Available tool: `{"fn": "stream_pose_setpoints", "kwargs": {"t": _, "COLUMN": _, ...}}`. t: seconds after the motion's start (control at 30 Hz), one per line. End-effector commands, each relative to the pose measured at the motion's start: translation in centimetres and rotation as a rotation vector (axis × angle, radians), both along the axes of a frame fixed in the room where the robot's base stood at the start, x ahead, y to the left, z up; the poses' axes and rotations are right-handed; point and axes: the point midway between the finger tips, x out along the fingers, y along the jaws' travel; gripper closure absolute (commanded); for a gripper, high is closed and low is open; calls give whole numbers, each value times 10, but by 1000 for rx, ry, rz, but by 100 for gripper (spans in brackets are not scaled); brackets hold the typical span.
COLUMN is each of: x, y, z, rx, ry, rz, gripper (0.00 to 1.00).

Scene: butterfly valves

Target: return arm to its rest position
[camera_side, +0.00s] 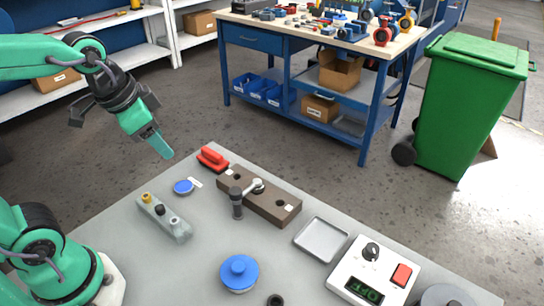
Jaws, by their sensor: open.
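My gripper (152,130) is at the upper left, held in the air above the far left edge of the grey table (130,245). Its green finger points down and to the right. The jaws are open and I see nothing between them. The gripper is apart from all the things on the table. A brown block (262,205) with a metal lever and a dark upright cylinder (237,208) beside it stand near the table's far edge. My arm reaches in from the left.
On the table are a red-handled tool (212,160), a blue disc (183,187), a grey block with knobs (165,220), a blue round lid (239,272), an empty tray (321,239) and a white control box (372,272). A workbench (300,85) and green bin (465,110) stand beyond.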

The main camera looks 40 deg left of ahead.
Motion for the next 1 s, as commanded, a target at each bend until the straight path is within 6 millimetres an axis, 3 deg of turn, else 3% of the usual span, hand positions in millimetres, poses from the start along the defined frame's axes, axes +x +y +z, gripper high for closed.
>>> {"fn": "stream_pose_setpoints", "kwargs": {"t": 0.33, "x": -32, "y": 13, "z": 3, "rx": -102, "ry": -101, "rz": 265, "gripper": 48}}
{"fn": "stream_pose_setpoints", "kwargs": {"t": 1.0, "x": -36, "y": 14, "z": 3, "rx": -117, "ry": -110, "rz": 298, "gripper": 48}}
